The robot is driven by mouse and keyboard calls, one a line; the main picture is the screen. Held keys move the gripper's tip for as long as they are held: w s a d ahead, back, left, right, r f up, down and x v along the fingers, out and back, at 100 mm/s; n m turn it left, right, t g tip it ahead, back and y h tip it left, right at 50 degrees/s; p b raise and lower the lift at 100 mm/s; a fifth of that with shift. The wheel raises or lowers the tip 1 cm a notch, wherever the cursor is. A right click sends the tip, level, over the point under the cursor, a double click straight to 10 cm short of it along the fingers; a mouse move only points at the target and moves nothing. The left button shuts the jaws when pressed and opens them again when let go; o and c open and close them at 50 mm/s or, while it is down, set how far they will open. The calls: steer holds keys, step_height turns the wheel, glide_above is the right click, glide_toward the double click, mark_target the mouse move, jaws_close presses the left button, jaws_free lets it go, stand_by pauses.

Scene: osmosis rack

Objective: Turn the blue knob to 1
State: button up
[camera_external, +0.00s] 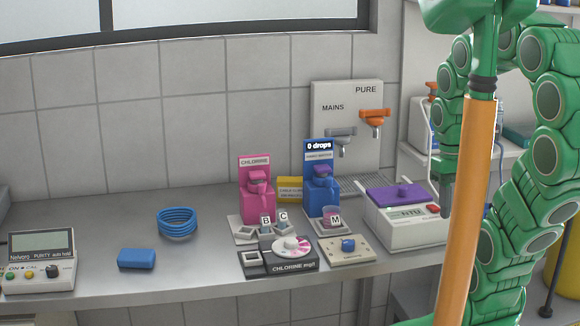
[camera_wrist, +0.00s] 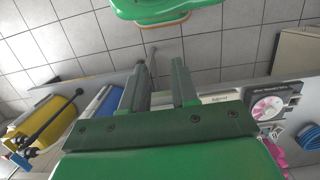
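The blue knob (camera_external: 348,244) sits on a small beige plate (camera_external: 345,257) at the front of the bench in the external view. Its markings are too small to read, so I cannot tell which number it points to. I cannot make out the knob in the wrist view. My gripper (camera_external: 446,210) hangs fingers down at the right end of the bench, right of and higher than the knob, apart from it. In the wrist view its two dark green fingers (camera_wrist: 160,75) stand apart with nothing between them.
The chlorine dial box (camera_external: 278,262) stands left of the plate. The NTU meter (camera_external: 405,228) with its purple lid stands behind and right of it, near my gripper. The pink dispenser (camera_external: 257,200) and blue dispenser (camera_external: 321,197) stand behind.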

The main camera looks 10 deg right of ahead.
steer(key=o, duration=0.5)
steer(key=shift+n, duration=0.3)
steer(key=w, duration=0.2)
steer(key=w+a, duration=0.1)
steer(key=w, duration=0.2)
steer(key=w+a+r, duration=0.1)
steer(key=w, duration=0.2)
steer(key=shift+w+a, duration=0.2)
steer(key=shift+a, duration=0.05)
steer(key=shift+o, duration=0.2)
steer(key=n+g+h, duration=0.2)
steer(key=n, duration=0.3)
glide_toward(348, 242)
steer(key=f, duration=0.1)
steer(key=shift+x, duration=3.8)
steer(key=shift+d, duration=0.1)
steer(key=c, duration=1)
